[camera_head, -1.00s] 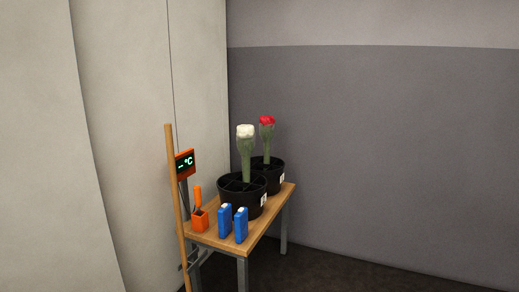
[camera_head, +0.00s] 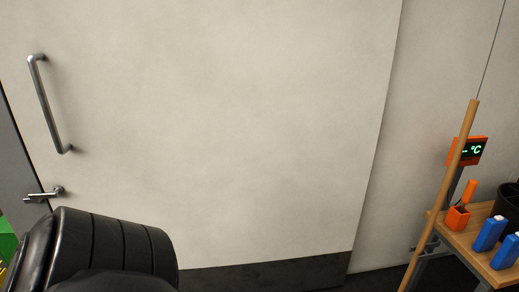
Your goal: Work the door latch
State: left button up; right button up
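A pale door (camera_head: 230,120) fills most of the head view. A long grey pull handle (camera_head: 48,105) is fixed near its left side, tilted in the picture. Below it a small metal latch lever (camera_head: 44,195) points left toward the door's edge. A black rounded arm part of mine covers the lower left, just below and right of the lever; whether it touches the door cannot be told. Neither of my grippers shows.
At the right a wooden table (camera_head: 455,238) holds an orange holder (camera_head: 457,218), blue packs (camera_head: 490,233) and part of a black pot (camera_head: 508,203). A wooden pole (camera_head: 445,190) leans in front of an orange display (camera_head: 468,151). A green object (camera_head: 7,240) shows at the left edge.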

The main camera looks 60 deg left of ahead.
aim_at(57, 189)
jog(key=u, duration=3.4)
jog(key=i, duration=1.75)
jog(key=z, duration=0.55)
